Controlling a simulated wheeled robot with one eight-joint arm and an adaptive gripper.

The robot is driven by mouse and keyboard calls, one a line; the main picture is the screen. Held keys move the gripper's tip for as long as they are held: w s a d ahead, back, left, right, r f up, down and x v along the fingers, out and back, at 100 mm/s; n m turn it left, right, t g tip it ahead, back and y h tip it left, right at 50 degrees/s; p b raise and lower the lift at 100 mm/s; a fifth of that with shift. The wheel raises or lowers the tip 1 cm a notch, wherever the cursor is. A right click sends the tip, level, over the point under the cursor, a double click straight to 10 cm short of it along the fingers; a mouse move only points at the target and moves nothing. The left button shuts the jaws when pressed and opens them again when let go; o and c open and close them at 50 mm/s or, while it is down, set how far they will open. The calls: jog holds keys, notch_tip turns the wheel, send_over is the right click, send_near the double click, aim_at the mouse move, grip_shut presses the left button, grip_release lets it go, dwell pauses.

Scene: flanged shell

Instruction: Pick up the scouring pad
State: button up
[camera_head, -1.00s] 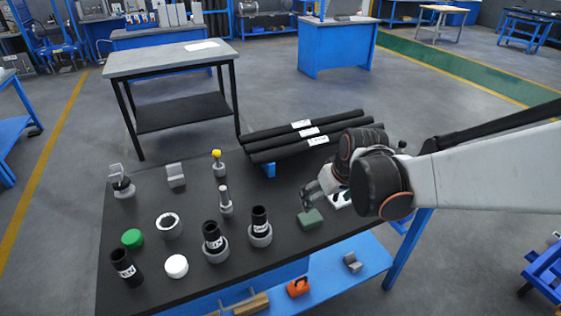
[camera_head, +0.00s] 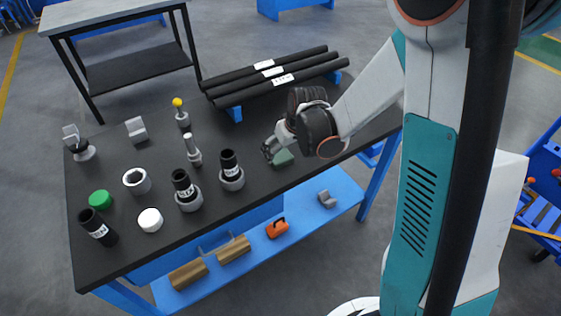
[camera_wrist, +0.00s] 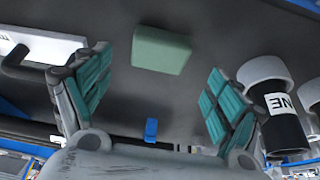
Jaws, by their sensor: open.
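The scouring pad is a green block (camera_head: 283,158) lying on the dark tabletop near its front right edge. In the wrist view the green pad (camera_wrist: 161,50) lies flat on the dark surface, in the gap between the fingers and ahead of them. My gripper (camera_head: 271,150) is beside the pad, on its left in the head view. In the wrist view my gripper (camera_wrist: 150,90) has its two teal-padded fingers wide apart with nothing between their pads. The gripper hides a little of the pad's left side in the head view.
The dark table (camera_head: 230,205) also carries black cylinders in grey rings (camera_head: 231,170), a white cap (camera_head: 150,220), a green cap (camera_head: 100,200) and long black pipes (camera_head: 275,75) behind. In the wrist view a white-and-black cylinder (camera_wrist: 280,115) stands right of the right finger.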

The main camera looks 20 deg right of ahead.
aim_at(281, 156)
jog(key=shift+b+x, duration=1.35)
jog(key=shift+x, duration=1.4)
jog(key=shift+s+d, duration=0.15)
jog(key=c, duration=1.1)
